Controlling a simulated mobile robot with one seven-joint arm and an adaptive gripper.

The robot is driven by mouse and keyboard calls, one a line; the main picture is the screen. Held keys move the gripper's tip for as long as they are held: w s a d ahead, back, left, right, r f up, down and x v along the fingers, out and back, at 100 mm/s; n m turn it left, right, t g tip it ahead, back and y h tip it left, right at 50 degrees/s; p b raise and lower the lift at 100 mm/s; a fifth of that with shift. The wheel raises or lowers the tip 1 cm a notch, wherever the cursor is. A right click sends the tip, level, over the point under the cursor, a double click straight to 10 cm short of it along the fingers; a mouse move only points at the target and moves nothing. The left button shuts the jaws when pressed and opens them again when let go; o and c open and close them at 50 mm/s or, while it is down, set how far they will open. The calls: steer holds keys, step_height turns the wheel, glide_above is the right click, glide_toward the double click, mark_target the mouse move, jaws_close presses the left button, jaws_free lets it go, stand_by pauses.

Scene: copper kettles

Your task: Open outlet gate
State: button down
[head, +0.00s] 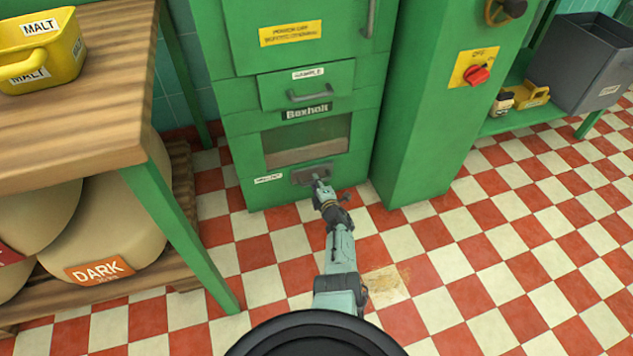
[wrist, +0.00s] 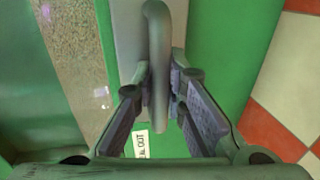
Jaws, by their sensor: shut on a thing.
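The outlet gate (head: 302,176) is a grey plate low on the front of the green machine, below its window. Its grey bar handle (wrist: 158,60) stands out from the plate in the wrist view. My gripper (wrist: 160,88) has a finger on each side of this handle and is shut on it. In the head view my gripper (head: 318,182) reaches the plate from the front, and it hides part of the handle. A white outlet label (head: 268,179) is left of the plate; it also shows in the wrist view (wrist: 142,145).
The machine's window (head: 306,142) and a drawer (head: 307,86) are above the gate. A wooden table (head: 75,125) with sacks (head: 110,225) below stands at left. A green cabinet with a red switch (head: 476,74) is at right.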

stand_by(0.4)
steer(key=f+p+v, duration=0.1)
steer(key=p+v, duration=0.3)
steer(key=v, duration=0.2)
steer(key=shift+s, duration=0.4)
steer(key=shift+d+f, duration=0.15)
steer(key=c, duration=1.6)
jaws_free()
